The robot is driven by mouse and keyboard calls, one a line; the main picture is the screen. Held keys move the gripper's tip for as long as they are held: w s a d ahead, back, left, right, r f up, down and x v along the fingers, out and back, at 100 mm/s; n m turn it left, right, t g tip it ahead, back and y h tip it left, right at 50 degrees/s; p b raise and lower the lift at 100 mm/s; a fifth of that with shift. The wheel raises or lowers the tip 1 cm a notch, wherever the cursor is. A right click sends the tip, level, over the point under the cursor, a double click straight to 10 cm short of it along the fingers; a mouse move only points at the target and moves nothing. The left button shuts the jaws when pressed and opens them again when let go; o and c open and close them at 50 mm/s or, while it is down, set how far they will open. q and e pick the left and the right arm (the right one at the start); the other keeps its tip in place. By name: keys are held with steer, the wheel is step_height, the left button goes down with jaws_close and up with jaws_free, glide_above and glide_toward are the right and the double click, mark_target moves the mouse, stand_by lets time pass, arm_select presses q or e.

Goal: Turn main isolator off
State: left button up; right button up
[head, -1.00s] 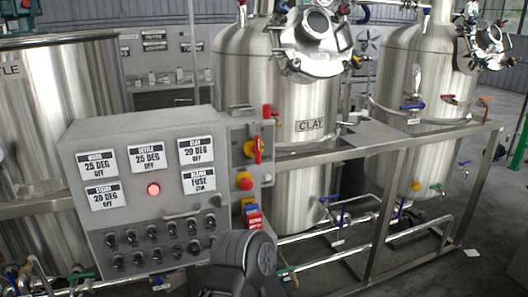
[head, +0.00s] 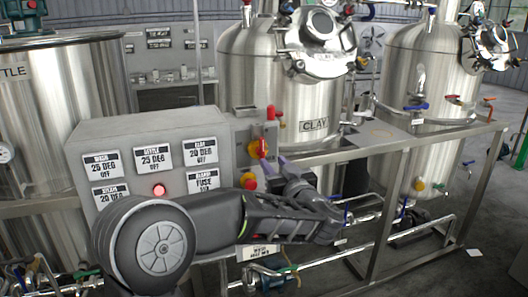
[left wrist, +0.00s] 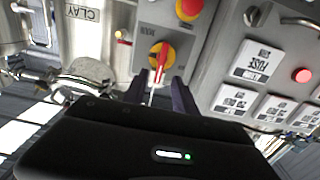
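The main isolator (head: 254,149) is a red handle on a yellow round plate, on the narrow grey panel at the right of the control box. Its handle stands roughly upright in the head view. It also shows in the left wrist view (left wrist: 161,56), just beyond the fingertips. My left gripper (head: 272,162) is at the isolator, its dark purple fingers apart. In the left wrist view the left gripper (left wrist: 160,80) is open, with the handle in line with the gap. I cannot tell whether a finger touches it. My right gripper is out of view.
A red button on yellow (head: 248,181) sits below the isolator, partly behind my arm. The grey control box (head: 150,127) has labels and a lit red lamp (head: 159,190). A steel rail (head: 400,144) runs right, before the CLAY tank (head: 300,95).

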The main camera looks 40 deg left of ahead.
mark_target(263, 151)
arm_select(q)
steer(key=shift+a+r, duration=0.1)
steer(key=shift+p+x, duration=0.85)
steer(key=shift+x, duration=3.05)
steer(key=shift+c, duration=0.2)
jaws_close()
